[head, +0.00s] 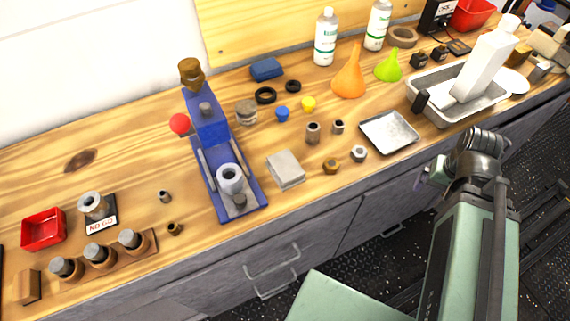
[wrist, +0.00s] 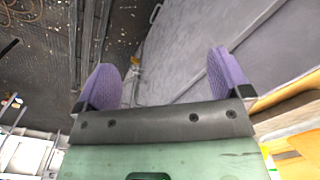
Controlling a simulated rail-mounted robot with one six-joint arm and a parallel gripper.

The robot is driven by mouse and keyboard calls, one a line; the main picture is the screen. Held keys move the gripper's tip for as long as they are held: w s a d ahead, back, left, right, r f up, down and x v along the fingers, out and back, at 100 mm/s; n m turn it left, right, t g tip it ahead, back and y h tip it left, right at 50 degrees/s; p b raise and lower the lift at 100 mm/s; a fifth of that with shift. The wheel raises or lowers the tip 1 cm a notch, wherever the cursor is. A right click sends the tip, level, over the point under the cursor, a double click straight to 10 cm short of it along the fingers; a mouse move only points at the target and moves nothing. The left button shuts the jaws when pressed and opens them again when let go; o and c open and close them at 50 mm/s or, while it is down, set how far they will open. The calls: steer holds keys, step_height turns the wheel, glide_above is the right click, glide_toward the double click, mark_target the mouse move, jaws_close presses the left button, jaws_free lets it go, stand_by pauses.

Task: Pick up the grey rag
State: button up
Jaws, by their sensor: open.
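The grey rag (head: 286,169) looks like a folded, light grey square pad. It lies flat on the wooden bench top near the front edge, just right of the blue tool stand. My gripper shows in the wrist view (wrist: 166,75) with its two purple fingers wide apart and nothing between them. In the head view my arm is at the right, in front of the bench, well to the right of the rag and apart from it. The fingers are mostly hidden there behind my wrist. The rag is not in the wrist view.
A blue tool stand (head: 211,140) with a red knob rises left of the rag. A shallow metal tray (head: 389,133), nuts and small cylinders lie to its right. Bare wood lies in front of the rag.

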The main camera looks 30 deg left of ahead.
steer(key=a+r+n+p, duration=0.1)
steer(key=a+r+p, duration=0.1)
steer(key=a, duration=0.4)
steer(key=s+a+r+n+p, duration=0.1)
steer(key=a+r+n+p, duration=0.1)
steer(key=a, duration=0.4)
steer(key=a+r+n+p, duration=0.1)
steer(key=a+r+p, duration=0.2)
steer(key=a+r, duration=0.1)
steer(key=shift+s+a+r, duration=0.1)
steer(key=shift+a+r, duration=0.1)
steer(key=shift+a, duration=0.25)
steer(key=shift+s+a+r, duration=0.1)
steer(key=shift+a+r, duration=0.1)
steer(key=shift+a, duration=0.25)
steer(key=s+a+r+n+p, duration=0.4)
steer(key=s+a, duration=0.2)
steer(key=a, duration=0.6)
steer(key=r+n+p, duration=0.1)
steer(key=n+p, duration=0.1)
glide_above(284, 165)
step_height(284, 165, down, 11)
steer(key=b, duration=1.2)
steer(key=shift+f, duration=0.15)
steer(key=shift+r, duration=0.25)
steer(key=c, duration=1)
steer(key=shift+p, duration=0.3)
steer(key=shift+r, duration=0.15)
